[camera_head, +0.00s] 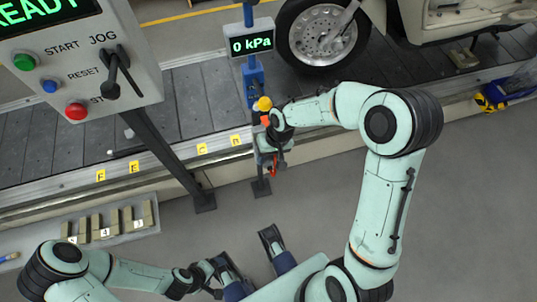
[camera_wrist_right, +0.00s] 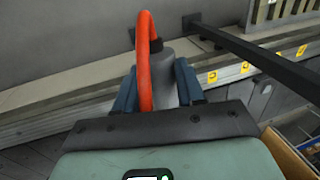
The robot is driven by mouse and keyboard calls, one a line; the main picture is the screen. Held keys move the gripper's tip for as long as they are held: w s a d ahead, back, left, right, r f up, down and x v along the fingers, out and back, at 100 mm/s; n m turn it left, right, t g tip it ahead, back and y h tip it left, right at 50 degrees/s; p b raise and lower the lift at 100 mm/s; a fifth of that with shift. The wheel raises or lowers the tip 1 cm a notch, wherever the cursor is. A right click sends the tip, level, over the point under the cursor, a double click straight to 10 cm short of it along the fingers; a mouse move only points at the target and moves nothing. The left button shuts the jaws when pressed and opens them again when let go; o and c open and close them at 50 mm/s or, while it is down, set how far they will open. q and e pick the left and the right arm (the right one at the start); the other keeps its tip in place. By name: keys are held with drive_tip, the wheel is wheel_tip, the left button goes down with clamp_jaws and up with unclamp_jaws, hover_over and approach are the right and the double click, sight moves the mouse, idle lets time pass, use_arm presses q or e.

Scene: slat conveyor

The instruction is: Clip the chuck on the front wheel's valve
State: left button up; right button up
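My right gripper (camera_head: 272,158) is in front of the conveyor edge, below the gauge post. In the right wrist view its two blue fingers (camera_wrist_right: 158,84) are shut on the grey chuck (camera_wrist_right: 166,70), with an orange hose (camera_wrist_right: 145,62) looping from it.
A blue post carries a gauge (camera_head: 251,43) reading 0 kPa beside the wheel. A control panel (camera_head: 75,60) stands at left on a dark leg (camera_head: 160,150). A tray of blocks (camera_head: 140,226) lies lower left. The floor (camera_head: 470,220) at right is clear.

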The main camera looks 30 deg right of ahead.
sight(272, 168)
drive_tip(key=o, duration=0.4)
drive_tip(key=c, duration=0.4)
drive_tip(key=shift+s+a, duration=0.25)
drive_tip(key=shift+s, duration=0.75)
drive_tip(key=shift+s+a, duration=0.2)
drive_tip(key=shift+s, duration=0.8)
drive_tip(key=shift+w, duration=0.1)
